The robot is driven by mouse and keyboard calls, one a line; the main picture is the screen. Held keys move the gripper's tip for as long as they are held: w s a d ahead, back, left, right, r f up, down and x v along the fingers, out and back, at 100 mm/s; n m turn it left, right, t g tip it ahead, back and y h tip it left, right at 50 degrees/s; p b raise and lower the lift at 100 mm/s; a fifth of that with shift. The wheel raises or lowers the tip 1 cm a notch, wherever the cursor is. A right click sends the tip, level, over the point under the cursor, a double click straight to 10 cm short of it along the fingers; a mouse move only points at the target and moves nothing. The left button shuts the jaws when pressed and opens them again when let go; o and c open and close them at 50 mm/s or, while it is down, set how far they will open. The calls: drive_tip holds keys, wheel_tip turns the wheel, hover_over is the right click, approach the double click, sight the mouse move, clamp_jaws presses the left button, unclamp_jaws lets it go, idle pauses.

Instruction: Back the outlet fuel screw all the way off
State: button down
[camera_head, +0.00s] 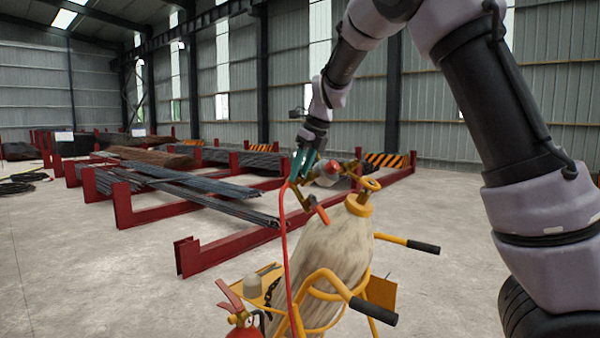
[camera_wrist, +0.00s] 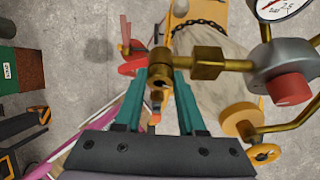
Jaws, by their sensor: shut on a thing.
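The outlet fuel screw looks to be the brass piece (camera_wrist: 161,70) at the end of the brass outlet stem, in the wrist view. My gripper (camera_wrist: 163,82) has its teal fingers shut on this brass piece from both sides. The fingers partly hide it, so its thread cannot be seen. The stem runs right to the grey regulator (camera_wrist: 285,68), which has a red knob (camera_wrist: 292,88) and a gauge (camera_wrist: 280,6). In the head view my gripper (camera_head: 303,168) is at the left of the regulator (camera_head: 326,176), above the pale gas cylinder (camera_head: 335,250).
A red hose (camera_head: 284,240) hangs down beside the cylinder. The yellow cart handles (camera_head: 335,285) and a red fire extinguisher (camera_head: 242,328) are close below. Red racks (camera_head: 225,245) with rebar stand behind.

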drive_tip(key=n+t+h, duration=0.1)
drive_tip(key=n, duration=0.2)
drive_tip(key=shift+s+a, duration=0.1)
drive_tip(key=shift+s, duration=0.05)
drive_tip(key=n+t, duration=0.2)
drive_tip(key=n, duration=0.1)
drive_tip(key=shift+s+h, duration=0.15)
drive_tip(key=shift+h, duration=0.15)
drive_tip(key=n+t, duration=0.1)
drive_tip(key=n, duration=0.2)
drive_tip(key=shift+s+a+f+t, duration=0.1)
drive_tip(key=shift+s+t, duration=0.05)
drive_tip(key=shift+t, duration=0.25)
drive_tip(key=n+t, duration=0.1)
drive_tip(key=n, duration=0.2)
drive_tip(key=shift+s+f, duration=0.15)
drive_tip(key=n+t, duration=0.1)
drive_tip(key=n, duration=0.1)
drive_tip(key=n+t+y, duration=0.1)
drive_tip(key=n, duration=0.2)
drive_tip(key=shift+d+f+t+y, duration=0.1)
drive_tip(key=shift+d+t+y, duration=0.1)
drive_tip(key=shift+t+y, duration=0.1)
drive_tip(key=shift+d+n+t+y, duration=0.15)
drive_tip(key=shift+n+y, duration=0.25)
drive_tip(key=shift+n, duration=0.65)
drive_tip(key=shift+a+n+t+y, duration=0.1)
drive_tip(key=shift+n+t+y, duration=0.25)
drive_tip(key=shift+n, duration=0.7)
